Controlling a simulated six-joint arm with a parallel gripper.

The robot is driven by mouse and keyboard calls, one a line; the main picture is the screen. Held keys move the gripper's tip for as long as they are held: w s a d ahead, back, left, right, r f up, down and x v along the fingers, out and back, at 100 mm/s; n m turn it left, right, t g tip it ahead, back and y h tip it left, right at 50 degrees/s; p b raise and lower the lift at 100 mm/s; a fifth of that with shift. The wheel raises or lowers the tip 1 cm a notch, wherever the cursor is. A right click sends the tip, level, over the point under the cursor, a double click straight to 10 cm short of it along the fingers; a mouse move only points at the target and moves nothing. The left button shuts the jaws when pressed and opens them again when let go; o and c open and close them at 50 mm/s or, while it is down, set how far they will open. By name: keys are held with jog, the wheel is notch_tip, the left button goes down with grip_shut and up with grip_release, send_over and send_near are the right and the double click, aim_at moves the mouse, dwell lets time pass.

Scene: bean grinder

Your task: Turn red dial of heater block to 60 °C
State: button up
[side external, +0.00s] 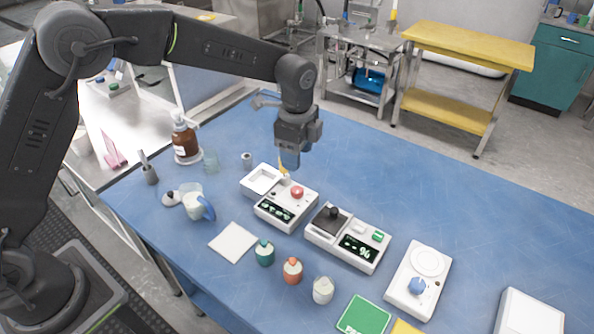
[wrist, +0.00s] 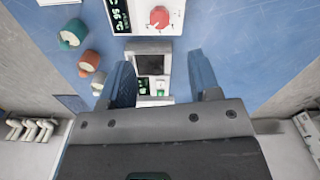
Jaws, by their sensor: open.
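The heater block (side external: 270,218) is a white box on the blue table, with a red dial (side external: 297,192) on top and a dark display (side external: 275,210) with pale digits. In the wrist view the red dial (wrist: 159,17) is at the top edge, and the display (wrist: 119,14) beside it seems to read 56 °C, sideways. My gripper (side external: 289,164) hangs above and behind the block in the side view, apart from the dial. In the wrist view my gripper (wrist: 160,62) has its two blue fingers wide apart with nothing held between them.
A device with a blue knob (side external: 417,286) is further right. Several small bottles, including a teal one (side external: 264,252), stand in front. A mug (side external: 199,203) and brown bottle (side external: 185,140) are left.

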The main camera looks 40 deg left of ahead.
jog(key=shift+r, duration=1.7)
jog(key=shift+r, duration=0.1)
jog(key=s+a+r+n+t, duration=0.3)
jog(key=s+a+r+n, duration=0.4)
jog(key=s+r, duration=0.4)
jog(key=s+a+f+n+t, duration=0.1)
jog(key=s+a+n, duration=0.4)
jog(key=s, duration=1.2)
jog(key=n+t, duration=0.1)
jog(key=n, duration=0.3)
jog(key=shift+s+a+f+t, duration=0.15)
jog(key=shift+t, duration=0.15)
